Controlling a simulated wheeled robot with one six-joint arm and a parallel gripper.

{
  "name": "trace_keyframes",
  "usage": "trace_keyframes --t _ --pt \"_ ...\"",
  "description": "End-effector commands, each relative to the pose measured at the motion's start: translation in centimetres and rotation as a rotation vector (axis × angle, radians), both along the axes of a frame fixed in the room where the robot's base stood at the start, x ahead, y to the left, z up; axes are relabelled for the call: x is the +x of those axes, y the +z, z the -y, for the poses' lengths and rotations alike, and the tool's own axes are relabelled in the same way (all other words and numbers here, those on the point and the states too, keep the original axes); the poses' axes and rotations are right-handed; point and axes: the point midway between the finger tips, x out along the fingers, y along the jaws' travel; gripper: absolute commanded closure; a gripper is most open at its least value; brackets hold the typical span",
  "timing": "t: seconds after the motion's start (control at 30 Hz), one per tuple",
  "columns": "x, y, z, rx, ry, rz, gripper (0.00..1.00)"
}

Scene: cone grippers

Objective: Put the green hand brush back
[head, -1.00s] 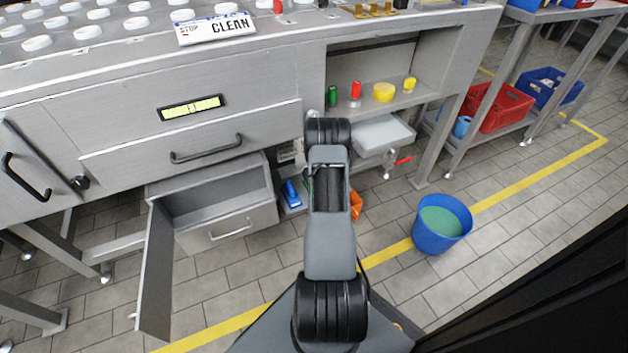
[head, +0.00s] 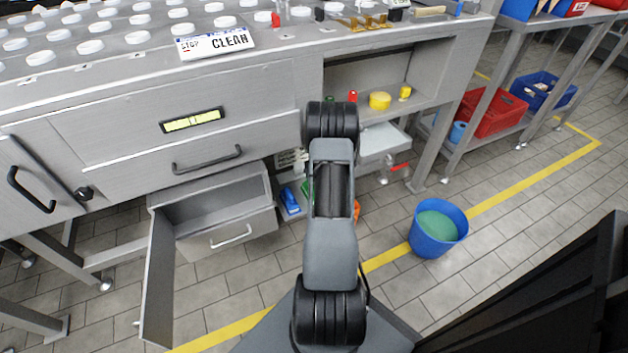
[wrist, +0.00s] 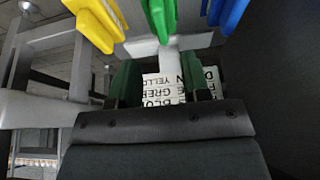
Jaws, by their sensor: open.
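In the wrist view, a green piece (wrist: 160,18), likely the green hand brush, shows at the top between a yellow piece (wrist: 95,20) and a blue piece (wrist: 228,14). My gripper (wrist: 165,80) is open, its two dark green fingers apart. The green piece lies beyond the fingertips, and I see nothing held. A white label (wrist: 165,88) with upside-down colour words shows between and beside the fingers. In the head view, my arm hides the gripper. A blue item (head: 290,200) and a sliver of green (head: 306,188) show low beside the arm.
An open drawer (head: 228,225) and an open cabinet door (head: 158,280) stand at left under the steel counter (head: 250,90). A blue bucket (head: 437,228) stands on the floor at right. Small red and yellow items sit on the shelf (head: 430,95). Floor between is clear.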

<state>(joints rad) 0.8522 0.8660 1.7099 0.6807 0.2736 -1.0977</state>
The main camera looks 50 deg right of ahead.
Motion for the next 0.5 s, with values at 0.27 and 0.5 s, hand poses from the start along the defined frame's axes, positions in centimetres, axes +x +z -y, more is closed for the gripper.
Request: trace_keyframes --t 0.27,0.5 --pt "-0.8 2.2 -0.4 0.001 0.000 -0.001 0.57" --pt "-0.9 2.3 -0.4 0.001 0.001 -0.001 0.57"
